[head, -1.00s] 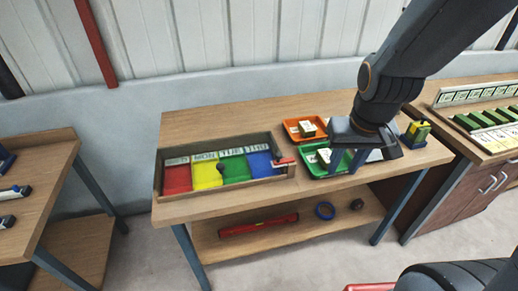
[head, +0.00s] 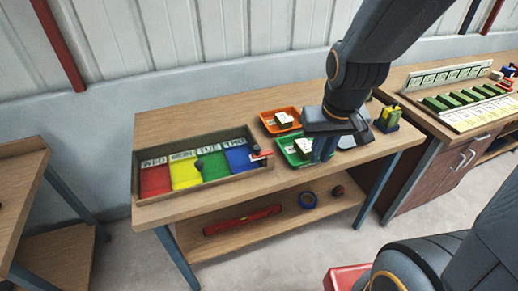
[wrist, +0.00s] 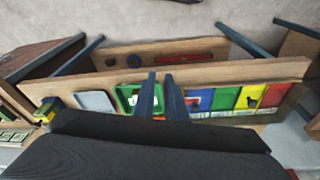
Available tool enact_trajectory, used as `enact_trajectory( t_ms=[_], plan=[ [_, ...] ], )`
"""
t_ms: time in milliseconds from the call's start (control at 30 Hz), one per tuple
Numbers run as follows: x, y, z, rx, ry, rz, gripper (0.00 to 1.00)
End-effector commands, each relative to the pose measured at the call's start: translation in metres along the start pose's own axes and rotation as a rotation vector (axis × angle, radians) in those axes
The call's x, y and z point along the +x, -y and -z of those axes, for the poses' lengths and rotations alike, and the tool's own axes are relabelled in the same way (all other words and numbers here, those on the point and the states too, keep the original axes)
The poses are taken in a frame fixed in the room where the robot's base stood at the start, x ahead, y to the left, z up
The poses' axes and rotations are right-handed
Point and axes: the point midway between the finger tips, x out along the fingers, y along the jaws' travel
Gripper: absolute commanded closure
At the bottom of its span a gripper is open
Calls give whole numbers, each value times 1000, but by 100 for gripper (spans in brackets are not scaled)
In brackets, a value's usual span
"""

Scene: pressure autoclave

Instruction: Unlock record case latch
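The record case is a shallow wooden case (head: 205,194) with red, yellow, green and blue panels under day labels, at the left of the middle table. A red latch (head: 261,155) sits at its right end. In the wrist view the latch (wrist: 193,104) shows just right of my fingers, and the panels lie further right. A dark knob (head: 199,166) stands on the case near the yellow and green panels. My gripper (head: 323,151) hangs near the green tray, right of the case. Its two fingers (wrist: 160,76) are slightly apart with nothing between them.
An orange tray (head: 270,128) and a green tray (head: 286,147) holding small blocks stand right of the case. A yellow-green object (head: 389,118) is near the table's right end. A red bar (head: 242,220) and blue ring (head: 308,200) lie on the lower shelf.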

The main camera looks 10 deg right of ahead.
Motion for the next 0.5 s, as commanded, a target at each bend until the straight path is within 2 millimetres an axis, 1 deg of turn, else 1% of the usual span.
enact_trajectory(
  t_ms=[33, 67, 167, 500],
  plan=[
    [4, 0, 0, 0, 2, 0, 97],
    [7, 0, -1, 0, 5, 0, 100],
    [21, 0, -3, 0, 16, 0, 100],
    [93, 1, -18, 1, 86, 1, 100]
  ],
)
